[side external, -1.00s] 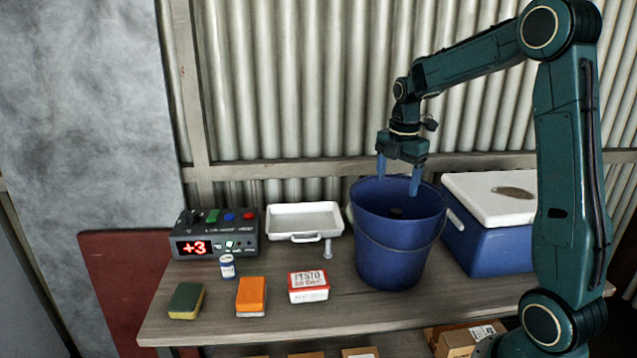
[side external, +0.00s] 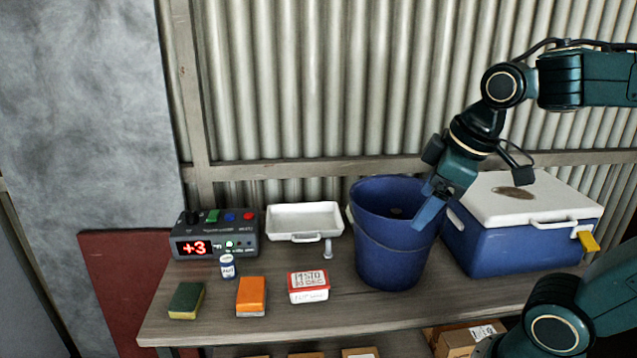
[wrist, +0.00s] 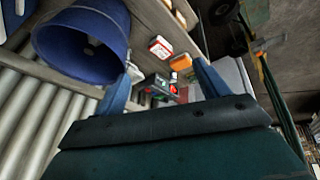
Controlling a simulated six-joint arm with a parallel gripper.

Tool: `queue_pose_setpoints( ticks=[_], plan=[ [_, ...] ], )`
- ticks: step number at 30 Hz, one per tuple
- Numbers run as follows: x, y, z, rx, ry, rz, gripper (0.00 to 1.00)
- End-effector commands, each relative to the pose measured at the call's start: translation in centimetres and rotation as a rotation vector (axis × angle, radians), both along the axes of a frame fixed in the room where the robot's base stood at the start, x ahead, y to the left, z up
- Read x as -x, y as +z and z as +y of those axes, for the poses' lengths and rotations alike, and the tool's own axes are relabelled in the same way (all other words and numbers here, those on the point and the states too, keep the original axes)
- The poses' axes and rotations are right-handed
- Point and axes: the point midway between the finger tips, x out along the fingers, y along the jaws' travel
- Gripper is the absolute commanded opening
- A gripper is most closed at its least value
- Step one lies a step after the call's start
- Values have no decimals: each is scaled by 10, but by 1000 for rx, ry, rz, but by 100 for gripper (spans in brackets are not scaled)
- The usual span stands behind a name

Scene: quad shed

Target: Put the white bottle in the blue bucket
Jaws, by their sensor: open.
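The small white bottle (side external: 227,266) with a blue label stands upright on the table, in front of the control box. It also shows small in the wrist view (wrist: 180,62). The blue bucket (side external: 388,255) stands upright right of the table's middle, and in the wrist view (wrist: 60,48) it is at upper left. A small dark thing that I cannot identify shows inside it. My gripper (side external: 428,208) is open and tilted at the bucket's right front rim, far right of the bottle. Whether it touches the rim I cannot tell. Nothing shows between its fingers (wrist: 165,78).
A blue cooler (side external: 515,245) with a white lid stands right of the bucket.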

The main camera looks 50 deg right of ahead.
Motion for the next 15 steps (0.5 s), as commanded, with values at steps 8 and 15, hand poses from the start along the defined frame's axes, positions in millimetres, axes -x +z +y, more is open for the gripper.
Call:
queue_pose_setpoints(
  ticks=[8, 15],
  plan=[
    [36, -9, 20, -133, -203, -84, 74],
    [43, -12, 23, -166, -253, -97, 74]
  ],
)
